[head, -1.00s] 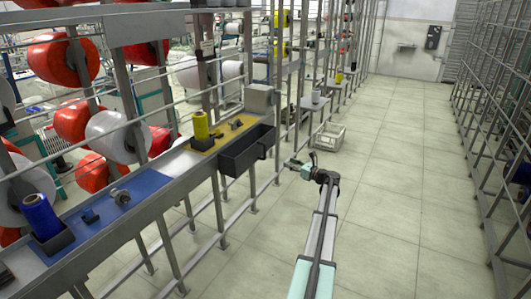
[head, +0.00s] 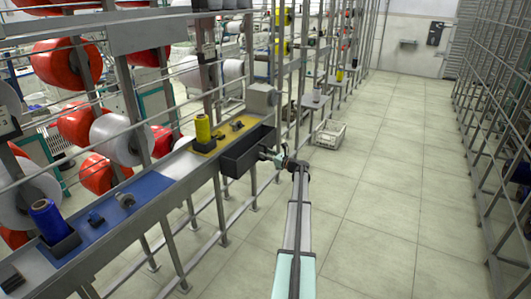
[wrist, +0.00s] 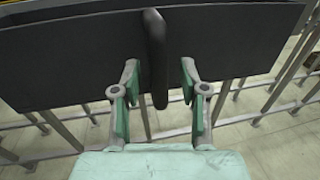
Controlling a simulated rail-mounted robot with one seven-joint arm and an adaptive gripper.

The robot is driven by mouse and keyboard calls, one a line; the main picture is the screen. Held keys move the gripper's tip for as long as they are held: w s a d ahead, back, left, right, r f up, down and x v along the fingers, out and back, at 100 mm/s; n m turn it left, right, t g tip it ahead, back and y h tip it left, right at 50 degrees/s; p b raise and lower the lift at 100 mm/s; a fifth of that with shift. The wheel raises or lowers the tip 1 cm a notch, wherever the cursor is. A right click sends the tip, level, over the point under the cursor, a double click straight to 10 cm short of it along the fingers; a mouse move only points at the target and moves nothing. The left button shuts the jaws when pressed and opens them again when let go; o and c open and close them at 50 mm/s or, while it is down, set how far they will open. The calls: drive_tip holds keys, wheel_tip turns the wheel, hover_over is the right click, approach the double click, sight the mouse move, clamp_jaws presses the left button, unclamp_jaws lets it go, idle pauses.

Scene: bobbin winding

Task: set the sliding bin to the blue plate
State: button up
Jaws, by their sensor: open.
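The sliding bin (head: 240,157) is a dark open box hanging on the front of the shelf rail, in front of the yellow plate (head: 229,132). The blue plate (head: 142,188) lies on the shelf to its left, nearer to me. My gripper (head: 265,153) is at the bin's front side. In the wrist view my gripper (wrist: 160,95) is open, with one finger on each side of the bin's black handle (wrist: 155,60). The bin's dark front wall (wrist: 75,60) fills the upper part of that view.
A blue spool (head: 47,218) in a dark holder and small dark parts are on the shelf near the blue plate. A yellow spool (head: 203,129) stands by the yellow plate. A pale crate (head: 329,134) is on the floor beyond. The aisle floor (head: 375,200) is clear.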

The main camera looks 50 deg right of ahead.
drive_tip(key=shift+w, duration=0.5)
clamp_jaws()
